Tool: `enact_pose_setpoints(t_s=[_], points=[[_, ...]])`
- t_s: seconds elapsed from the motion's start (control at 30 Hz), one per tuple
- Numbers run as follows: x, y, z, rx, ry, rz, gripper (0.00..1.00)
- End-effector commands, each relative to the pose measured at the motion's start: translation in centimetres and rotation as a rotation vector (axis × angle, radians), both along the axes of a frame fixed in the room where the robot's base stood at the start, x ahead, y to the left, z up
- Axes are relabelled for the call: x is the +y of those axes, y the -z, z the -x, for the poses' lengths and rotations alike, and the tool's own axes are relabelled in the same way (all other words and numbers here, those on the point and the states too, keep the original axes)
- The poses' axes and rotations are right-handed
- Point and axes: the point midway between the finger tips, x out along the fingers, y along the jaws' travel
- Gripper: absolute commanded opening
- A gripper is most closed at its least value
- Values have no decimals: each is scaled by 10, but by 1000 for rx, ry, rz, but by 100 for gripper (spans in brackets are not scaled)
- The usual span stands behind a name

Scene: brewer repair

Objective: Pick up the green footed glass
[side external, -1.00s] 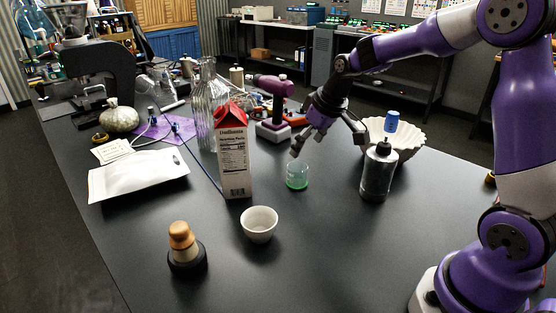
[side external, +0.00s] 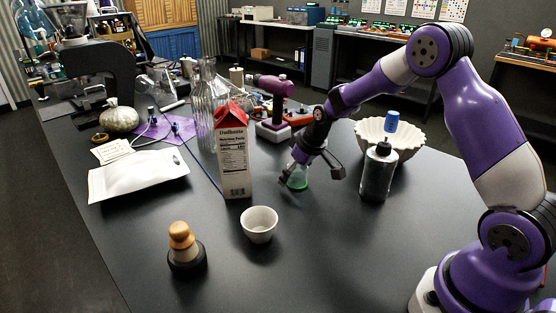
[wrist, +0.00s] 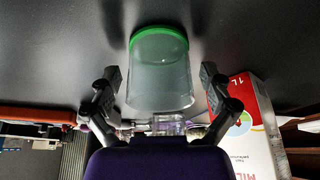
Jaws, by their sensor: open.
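The green footed glass (side external: 298,182) stands on the black table, a small clear cup with a green base. In the wrist view the glass (wrist: 160,75) lies between my two fingers, its green foot away from the palm. My gripper (side external: 306,172) is open around the glass in the side view, with part of the glass hidden behind it. In the wrist view my gripper (wrist: 160,88) has one finger on each side of the glass, with a gap on both sides.
A red and white milk carton (side external: 234,155) stands just left of the glass. A white cup (side external: 259,224) is in front. A dark bottle with a pump top (side external: 377,172) and a fluted white bowl (side external: 408,143) stand to the right. The front right of the table is clear.

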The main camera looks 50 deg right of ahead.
Motion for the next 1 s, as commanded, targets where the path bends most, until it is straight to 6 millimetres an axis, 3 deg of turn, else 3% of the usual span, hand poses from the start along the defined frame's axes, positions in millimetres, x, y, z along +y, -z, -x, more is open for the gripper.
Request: enact_pose_setpoints(t_s=[0.07, 0.2, 0.23, 0.67, 0.87, 0.97, 1.0], points=[[0, 0, 0, 0, 0, 0, 93], [0, -1, 0, 0, 0, 0, 23], [0, 0, 0, 0, 0, 0, 15], [0, -3, 1, 3, 0, -1, 15], [0, -24, 0, -3, 0, 1, 15], [0, -44, -1, -6, 0, 2, 15], [10, -48, 2, -2, -6, 0, 15]])
